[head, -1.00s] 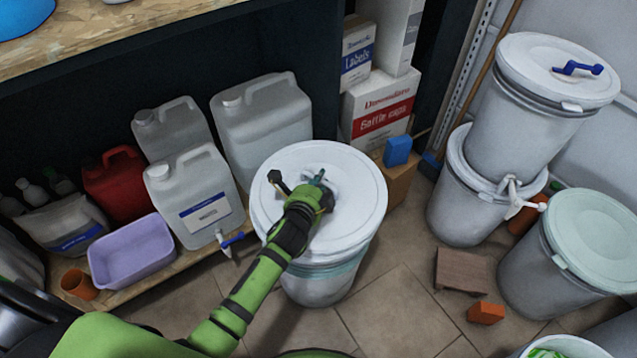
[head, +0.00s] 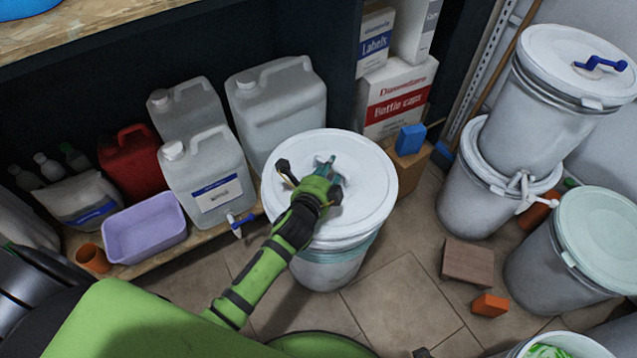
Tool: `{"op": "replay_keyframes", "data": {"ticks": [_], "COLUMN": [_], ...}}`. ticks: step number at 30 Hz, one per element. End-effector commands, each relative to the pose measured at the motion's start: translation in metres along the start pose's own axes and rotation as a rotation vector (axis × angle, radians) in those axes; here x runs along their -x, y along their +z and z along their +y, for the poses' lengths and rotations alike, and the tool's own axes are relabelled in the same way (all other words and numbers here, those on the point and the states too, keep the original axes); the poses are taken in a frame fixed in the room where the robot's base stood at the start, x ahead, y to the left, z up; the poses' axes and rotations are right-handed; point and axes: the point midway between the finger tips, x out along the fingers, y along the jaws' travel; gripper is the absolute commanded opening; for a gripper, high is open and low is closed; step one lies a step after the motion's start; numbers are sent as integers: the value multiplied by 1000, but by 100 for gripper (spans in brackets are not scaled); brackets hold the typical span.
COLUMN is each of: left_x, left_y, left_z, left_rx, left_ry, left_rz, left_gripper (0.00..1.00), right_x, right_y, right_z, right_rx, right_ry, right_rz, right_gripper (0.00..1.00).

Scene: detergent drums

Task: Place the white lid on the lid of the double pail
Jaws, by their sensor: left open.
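A round white lid (head: 358,207) lies on the drum in the middle of the head view, with a teal handle (head: 325,167) on top. My left gripper (head: 311,178) is open over this lid, its fingers close around or beside the handle; contact cannot be told. The gripper body hides part of the lid. The double pail (head: 530,125) is at the right: one pale pail stands on another. Its top lid (head: 560,50) is white with a blue handle (head: 600,65). My right gripper is not recognisable in view.
A pail with a pale green lid (head: 600,230) stands at the right. A brown block (head: 467,262) and an orange block (head: 490,305) lie on the floor. Canisters (head: 207,185) and a purple tub (head: 145,228) stand left. Boxes (head: 393,100) stand behind. Floor between drum and pails is partly clear.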

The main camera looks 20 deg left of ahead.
Motion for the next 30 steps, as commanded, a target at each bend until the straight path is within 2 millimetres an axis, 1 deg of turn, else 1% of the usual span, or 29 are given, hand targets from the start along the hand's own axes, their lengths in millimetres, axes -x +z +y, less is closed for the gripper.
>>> {"op": "replay_keyframes", "data": {"ticks": [1, 6, 9, 12, 15, 18, 27, 29, 30], "left_x": [14, 52, 70, 84, 92, 95, 96, 97, 99], "left_y": [0, 0, 0, 0, 0, 0, 1, 3, 7], "left_z": [-2, -1, -2, 0, -1, -1, 0, 1, 3], "left_rx": [0, 0, -1, 1, 0, 0, 4, 29, 68], "left_ry": [2, 2, 1, 2, 0, -1, 1, 15, 33], "left_rz": [2, 1, 1, 1, 0, 0, -2, -10, -21], "left_gripper": [44, 44, 44, 44, 44, 44, 44, 44, 44], "right_x": [1, -4, -7, -8, -10, -10, -10, -10, -10], "right_y": [-2, -5, -5, -6, -7, -7, -7, -7, -7], "right_z": [1, 3, 4, 5, 6, 6, 6, 5, 5], "right_rx": [3, 8, 11, 13, 14, 14, 14, 14, 14], "right_ry": [2, 5, 7, 8, 8, 9, 8, 8, 8], "right_rz": [10, 46, 61, 72, 78, 81, 81, 81, 81], "right_gripper": [40, 40, 40, 40, 40, 40, 40, 40, 40]}}
